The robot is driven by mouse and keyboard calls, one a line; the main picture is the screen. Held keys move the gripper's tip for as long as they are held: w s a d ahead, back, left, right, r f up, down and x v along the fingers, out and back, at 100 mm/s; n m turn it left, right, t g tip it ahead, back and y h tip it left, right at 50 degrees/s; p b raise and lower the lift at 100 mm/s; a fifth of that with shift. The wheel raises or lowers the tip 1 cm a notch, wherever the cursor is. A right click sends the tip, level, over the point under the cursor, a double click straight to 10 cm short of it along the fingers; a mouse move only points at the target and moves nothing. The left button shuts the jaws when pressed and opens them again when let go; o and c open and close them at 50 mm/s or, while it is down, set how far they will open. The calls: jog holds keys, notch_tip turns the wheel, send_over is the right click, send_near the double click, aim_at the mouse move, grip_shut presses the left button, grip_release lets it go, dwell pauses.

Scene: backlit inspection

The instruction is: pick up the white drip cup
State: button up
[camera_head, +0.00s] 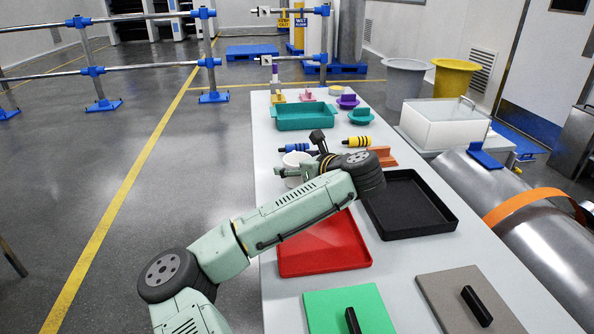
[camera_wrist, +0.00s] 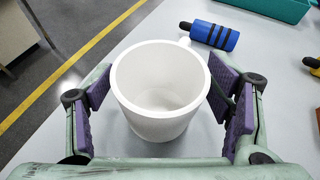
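The white drip cup (camera_head: 297,160) stands upright on the light table, partly hidden behind my gripper (camera_head: 288,172) in the head view. In the wrist view the cup (camera_wrist: 160,118) is large, seen from above, with an empty inside and a small handle at its far right. My gripper (camera_wrist: 162,88) is open, with a purple pad on either side of the cup. A narrow gap shows between the left pad and the cup; the right pad is close to the wall, and I cannot tell if it touches.
A blue-and-black cylinder (camera_wrist: 210,34) lies just beyond the cup. A teal tray (camera_head: 304,117) is farther back, with a yellow-and-black cylinder (camera_head: 356,141) to the right. Red (camera_head: 325,250) and black (camera_head: 407,205) trays lie nearer. The table's left edge is close to the cup.

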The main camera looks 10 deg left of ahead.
jog(key=c, duration=1)
jog(key=shift+o, duration=0.2)
jog(key=shift+r, duration=0.1)
